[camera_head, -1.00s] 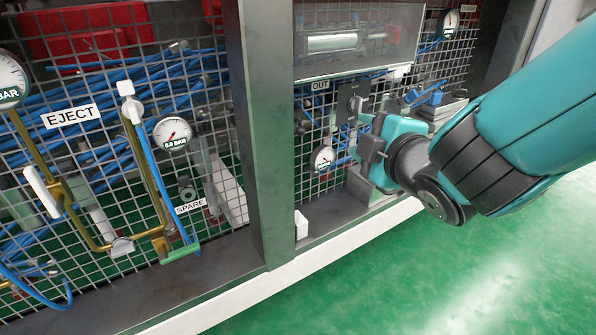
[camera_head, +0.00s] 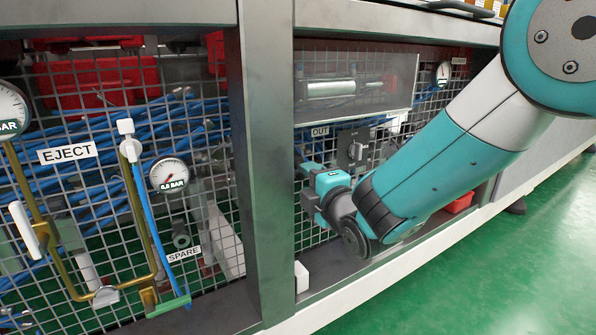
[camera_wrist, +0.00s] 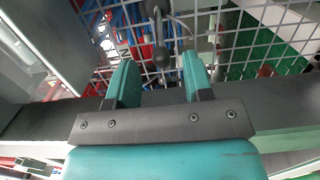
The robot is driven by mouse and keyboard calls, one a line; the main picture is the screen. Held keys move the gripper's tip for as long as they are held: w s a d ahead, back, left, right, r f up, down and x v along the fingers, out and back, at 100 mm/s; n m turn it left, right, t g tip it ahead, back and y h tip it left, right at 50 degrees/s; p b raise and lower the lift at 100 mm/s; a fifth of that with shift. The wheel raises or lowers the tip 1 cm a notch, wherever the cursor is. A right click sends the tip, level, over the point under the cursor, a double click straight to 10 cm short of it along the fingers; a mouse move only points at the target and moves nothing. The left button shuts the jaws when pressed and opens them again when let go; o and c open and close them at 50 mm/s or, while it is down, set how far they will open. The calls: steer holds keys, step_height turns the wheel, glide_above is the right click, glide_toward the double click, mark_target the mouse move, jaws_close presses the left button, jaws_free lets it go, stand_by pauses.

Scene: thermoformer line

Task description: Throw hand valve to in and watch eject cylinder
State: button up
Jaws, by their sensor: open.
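A dark plate with a grey knob (camera_head: 357,150) sits on the mesh beside the OUT label (camera_head: 320,131); I cannot tell for sure that it is the hand valve. A silver cylinder (camera_head: 332,88) lies level behind a clear cover above it. My gripper (camera_head: 305,185) is below and left of the plate, close to the mesh, beside the dark post. In the wrist view my gripper (camera_wrist: 160,80) is open with two teal fingers. A grey lever with a round end (camera_wrist: 161,56) hangs between and beyond the fingertips; contact is not seen.
The dark upright post (camera_head: 265,170) stands left of my gripper. Left of it are the EJECT label (camera_head: 67,152), a SPARE label (camera_head: 184,254), a gauge (camera_head: 170,175), brass pipes and blue hoses. A red bin (camera_head: 459,202) is at right. The green floor (camera_head: 480,260) is clear.

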steer(key=b+x, duration=0.1)
steer(key=x, duration=0.4)
steer(key=shift+w+a, duration=0.1)
steer(key=shift+w, duration=0.1)
jaws_close()
